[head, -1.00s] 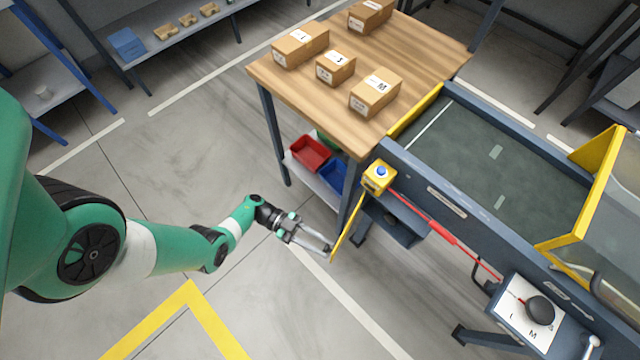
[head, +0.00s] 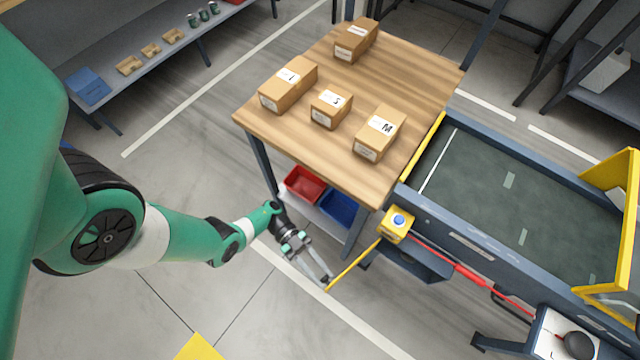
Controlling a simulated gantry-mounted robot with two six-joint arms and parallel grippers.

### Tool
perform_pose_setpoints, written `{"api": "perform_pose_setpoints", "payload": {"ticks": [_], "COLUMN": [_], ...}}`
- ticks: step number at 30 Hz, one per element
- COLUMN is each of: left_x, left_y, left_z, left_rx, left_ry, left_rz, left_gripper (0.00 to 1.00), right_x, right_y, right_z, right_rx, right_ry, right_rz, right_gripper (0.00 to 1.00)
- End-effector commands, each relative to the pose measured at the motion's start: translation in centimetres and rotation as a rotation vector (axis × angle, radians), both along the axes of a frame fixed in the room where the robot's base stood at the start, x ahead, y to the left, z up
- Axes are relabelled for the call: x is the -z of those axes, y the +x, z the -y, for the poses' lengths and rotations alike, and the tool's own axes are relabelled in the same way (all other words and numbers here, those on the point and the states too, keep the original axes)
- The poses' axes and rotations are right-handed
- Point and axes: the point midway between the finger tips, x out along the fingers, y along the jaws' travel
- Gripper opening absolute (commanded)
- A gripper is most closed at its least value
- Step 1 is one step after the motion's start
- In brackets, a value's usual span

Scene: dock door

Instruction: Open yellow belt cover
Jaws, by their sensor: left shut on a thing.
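The yellow belt cover (head: 630,230) is a yellow-edged frame over the conveyor at the right edge of the head view, partly cut off. A thin yellow bar (head: 355,265) slants down and left from near a yellow box with a blue button (head: 397,224) at the conveyor's near left corner. My left gripper (head: 324,280) is shut on the free end of this bar, out over the floor and well left of the cover. The exact grip at the fingertips is small and hard to see. My right gripper is not in view.
A wooden table (head: 410,85) with several cartons stands behind my left gripper. A red bin (head: 305,184) and a blue bin (head: 341,207) sit below it. A red rod (head: 460,270) runs along the conveyor's side to a panel with a black knob (head: 578,346). The floor at front is clear.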

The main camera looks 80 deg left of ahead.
Motion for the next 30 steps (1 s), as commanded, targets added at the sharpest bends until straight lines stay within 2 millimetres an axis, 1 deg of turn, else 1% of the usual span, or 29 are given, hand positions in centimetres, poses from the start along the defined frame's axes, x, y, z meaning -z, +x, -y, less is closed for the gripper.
{"api": "perform_pose_setpoints", "payload": {"ticks": [7,8,12,13,23,26,29,30], "left_x": [0.0,0.0,0.0,0.0,0.0,0.0,0.1,0.2], "left_y": [0.0,0.0,0.0,0.0,-0.1,-0.4,-1.2,-1.6], "left_z": [0.0,0.0,0.0,0.0,-0.3,-1.2,-2.8,-3.8], "left_rx": [0.001,0.001,0.001,0.001,-0.001,-0.004,-0.009,-0.010], "left_ry": [-0.002,-0.001,-0.001,-0.001,0.001,0.002,0.000,0.002], "left_rz": [0.001,0.000,0.000,0.000,0.000,0.001,0.000,0.001], "left_gripper": [0.00,0.33,0.58,0.61,0.61,0.61,0.61,0.61], "right_x": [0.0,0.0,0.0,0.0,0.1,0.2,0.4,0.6], "right_y": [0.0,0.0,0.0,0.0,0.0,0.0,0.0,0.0], "right_z": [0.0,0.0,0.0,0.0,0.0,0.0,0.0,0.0], "right_rx": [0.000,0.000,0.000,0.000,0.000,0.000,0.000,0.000], "right_ry": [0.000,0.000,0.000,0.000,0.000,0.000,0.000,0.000], "right_rz": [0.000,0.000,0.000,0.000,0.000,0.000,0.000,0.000], "right_gripper": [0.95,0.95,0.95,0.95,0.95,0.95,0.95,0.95]}}
